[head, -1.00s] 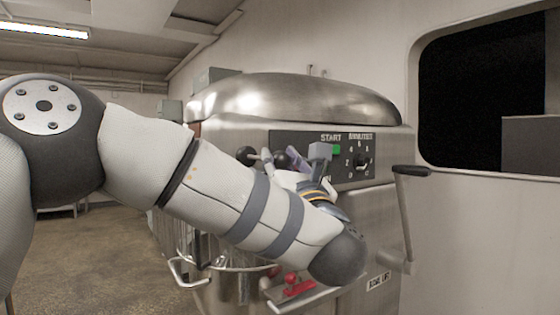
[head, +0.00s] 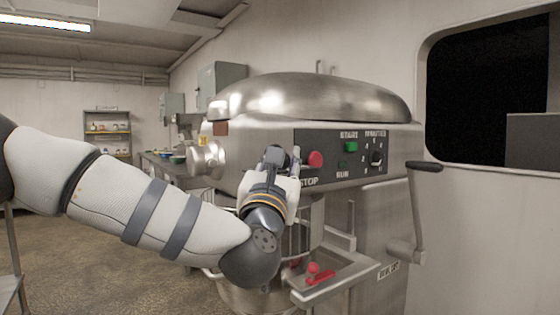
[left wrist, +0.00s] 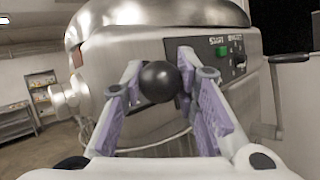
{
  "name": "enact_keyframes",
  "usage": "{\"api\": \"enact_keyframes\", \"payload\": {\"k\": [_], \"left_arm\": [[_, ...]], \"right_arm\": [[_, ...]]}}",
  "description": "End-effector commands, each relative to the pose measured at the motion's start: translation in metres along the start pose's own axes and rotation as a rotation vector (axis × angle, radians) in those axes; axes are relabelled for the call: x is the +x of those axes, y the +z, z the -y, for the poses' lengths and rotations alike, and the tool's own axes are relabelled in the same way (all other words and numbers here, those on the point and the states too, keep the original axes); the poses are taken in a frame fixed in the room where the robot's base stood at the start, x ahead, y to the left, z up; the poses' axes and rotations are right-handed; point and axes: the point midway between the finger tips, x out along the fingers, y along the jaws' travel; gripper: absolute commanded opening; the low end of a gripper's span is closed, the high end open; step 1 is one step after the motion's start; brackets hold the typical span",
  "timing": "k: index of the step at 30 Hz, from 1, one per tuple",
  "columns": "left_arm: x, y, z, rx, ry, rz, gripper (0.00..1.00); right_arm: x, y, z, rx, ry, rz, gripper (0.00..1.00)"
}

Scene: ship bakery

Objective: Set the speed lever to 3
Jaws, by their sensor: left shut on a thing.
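The speed lever's round black knob (left wrist: 160,83) sits between the purple-lined fingers of my left gripper (left wrist: 161,68) in the left wrist view. The gripper is shut on it. In the head view my left gripper (head: 284,160) is at the front of the steel mixer (head: 250,185), just left of the red stop button (head: 315,159). There the gripper and wrist cover the knob, and the lever's shaft and any speed numbers cannot be made out. My right gripper is in neither view.
The control panel (head: 330,168) has a green start button (head: 350,146) and a minutes dial (head: 376,157). A crank with a black handle (head: 425,166) stands out at the right. Below are the bowl (head: 250,298) and a red-knobbed handle (head: 320,277). Open floor lies at the left.

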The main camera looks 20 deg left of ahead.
Motion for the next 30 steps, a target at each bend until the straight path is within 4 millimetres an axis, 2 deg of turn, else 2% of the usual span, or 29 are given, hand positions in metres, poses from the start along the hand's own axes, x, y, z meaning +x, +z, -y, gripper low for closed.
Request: {"api": "enact_keyframes", "payload": {"k": [10,11,13,14,23,26,30], "left_arm": [[0.001,0.0,-0.002,-0.002,0.001,0.0,0.0],[0.001,0.0,-0.002,-0.002,0.001,0.0,0.3],[0.001,0.0,-0.002,-0.002,0.002,0.0,0.46],[0.001,0.0,-0.002,-0.002,0.001,0.0,0.49],[-0.001,0.0,-0.001,-0.001,-0.001,0.0,0.49],[-0.015,-0.001,-0.001,-0.001,-0.002,-0.002,0.49],[-0.053,-0.001,0.0,-0.003,-0.005,-0.003,0.49]], "right_arm": [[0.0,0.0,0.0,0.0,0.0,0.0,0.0],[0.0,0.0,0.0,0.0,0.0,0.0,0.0],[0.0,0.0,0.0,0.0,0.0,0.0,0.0],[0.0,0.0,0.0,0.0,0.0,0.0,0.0],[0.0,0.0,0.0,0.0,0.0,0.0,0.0],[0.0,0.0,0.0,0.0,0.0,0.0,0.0],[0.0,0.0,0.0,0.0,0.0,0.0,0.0]]}}
